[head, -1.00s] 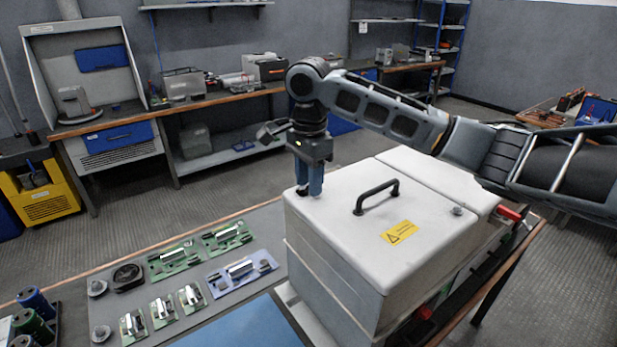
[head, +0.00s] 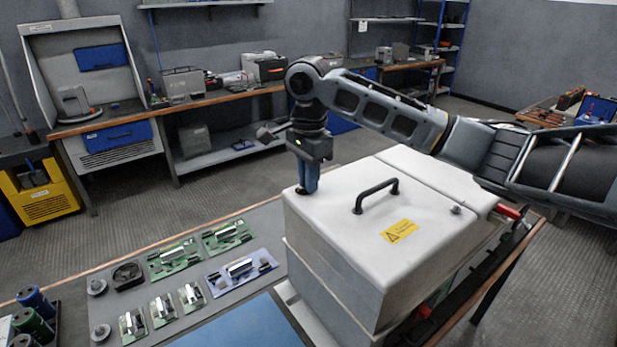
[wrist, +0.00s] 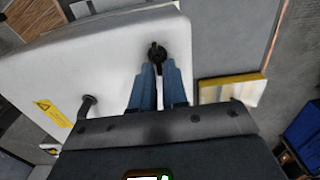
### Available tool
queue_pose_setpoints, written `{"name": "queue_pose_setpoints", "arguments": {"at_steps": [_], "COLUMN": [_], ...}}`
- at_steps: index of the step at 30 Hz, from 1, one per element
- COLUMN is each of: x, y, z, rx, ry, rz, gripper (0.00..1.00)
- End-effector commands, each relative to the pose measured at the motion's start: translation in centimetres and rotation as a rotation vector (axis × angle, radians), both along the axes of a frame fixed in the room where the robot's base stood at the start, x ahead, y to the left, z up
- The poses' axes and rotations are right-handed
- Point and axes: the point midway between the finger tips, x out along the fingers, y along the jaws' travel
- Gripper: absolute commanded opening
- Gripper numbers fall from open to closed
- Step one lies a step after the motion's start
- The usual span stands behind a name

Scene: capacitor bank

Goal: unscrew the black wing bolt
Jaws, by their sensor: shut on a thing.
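The black wing bolt (wrist: 157,50) stands near a corner of the white box lid, and its head shows between my fingertips in the wrist view. My gripper (wrist: 160,66) points down and is shut on the bolt. In the head view my gripper (head: 304,190) is at the lid's far left corner, and its blue fingers mostly hide the bolt. The white lid (head: 335,240) lies flat on the box, with a black handle (head: 376,195) and a yellow warning label (head: 399,231). I cannot tell how far the bolt is out of the lid.
A grey bolt head (head: 455,210) sits at the lid's right side, near a red lever (head: 508,211). Several circuit boards (head: 240,268) lie on the bench left of the box, beside a blue mat (head: 235,325).

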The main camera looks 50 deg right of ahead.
Motion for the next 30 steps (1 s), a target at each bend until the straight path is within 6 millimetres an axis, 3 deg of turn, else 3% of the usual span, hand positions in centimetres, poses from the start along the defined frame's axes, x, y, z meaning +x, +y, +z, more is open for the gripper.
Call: {"name": "queue_pose_setpoints", "arguments": {"at_steps": [17, 30], "x": [0.22, 0.74], "y": [0.34, 0.41], "z": [-0.08, -0.04], "rx": [0.007, 0.006], "ry": [-0.002, -0.002], "rz": [0.105, 0.462], "gripper": [0.0, 0.0]}}
